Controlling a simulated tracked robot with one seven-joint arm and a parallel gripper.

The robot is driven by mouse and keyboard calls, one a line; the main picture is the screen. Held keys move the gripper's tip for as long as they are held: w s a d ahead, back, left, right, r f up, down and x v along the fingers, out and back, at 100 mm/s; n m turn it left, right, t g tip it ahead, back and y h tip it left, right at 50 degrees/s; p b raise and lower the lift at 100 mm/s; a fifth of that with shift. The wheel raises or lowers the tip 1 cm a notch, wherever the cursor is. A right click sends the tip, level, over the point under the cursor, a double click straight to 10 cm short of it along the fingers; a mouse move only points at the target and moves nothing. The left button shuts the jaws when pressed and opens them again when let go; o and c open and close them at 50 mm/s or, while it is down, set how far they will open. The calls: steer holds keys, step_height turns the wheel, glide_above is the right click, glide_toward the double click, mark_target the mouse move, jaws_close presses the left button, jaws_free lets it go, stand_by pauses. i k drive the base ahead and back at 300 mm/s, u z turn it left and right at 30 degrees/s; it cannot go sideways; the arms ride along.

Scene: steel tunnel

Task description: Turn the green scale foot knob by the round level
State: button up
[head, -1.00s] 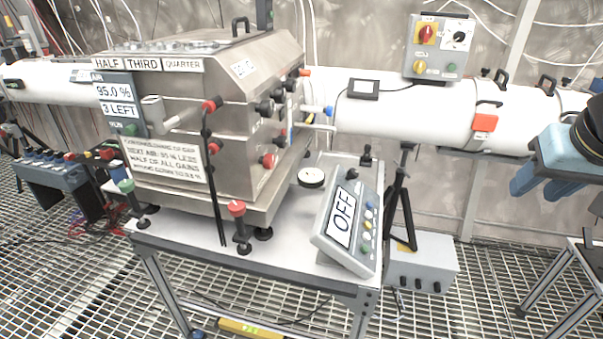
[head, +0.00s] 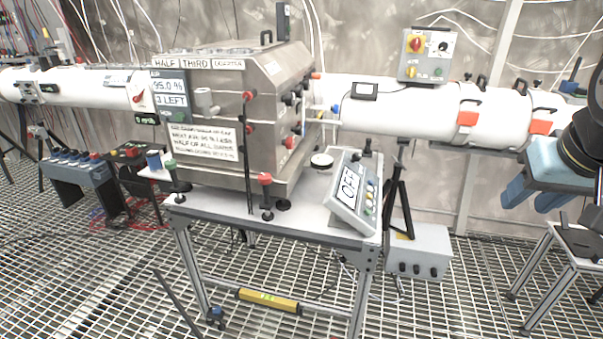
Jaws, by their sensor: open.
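The green foot knob (head: 169,164) sits on a dark threaded foot at the left front corner of the steel chamber (head: 215,110). A red foot knob (head: 264,178) stands on a like foot to its right. A round white disc (head: 322,160) with a dark rim lies on the table top (head: 300,222), behind the tilted panel; it may be the round level, but no bubble can be made out. My gripper (head: 533,203), with blue fingers, is at the right edge, open and empty, far from the green knob.
The tilted panel (head: 351,186) reads OFF. A yellow bar level (head: 268,300) lies low under the table. Left of the table stand a blue-grey box with knobs (head: 75,180) and red cables. A side stand (head: 575,245) is below my gripper. Grating floor is open in front.

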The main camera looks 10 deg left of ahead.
mark_target(171, 165)
steer(key=u, duration=0.05)
steer(key=k, duration=1.2)
steer(key=u, duration=0.8)
steer(key=i, duration=2.15)
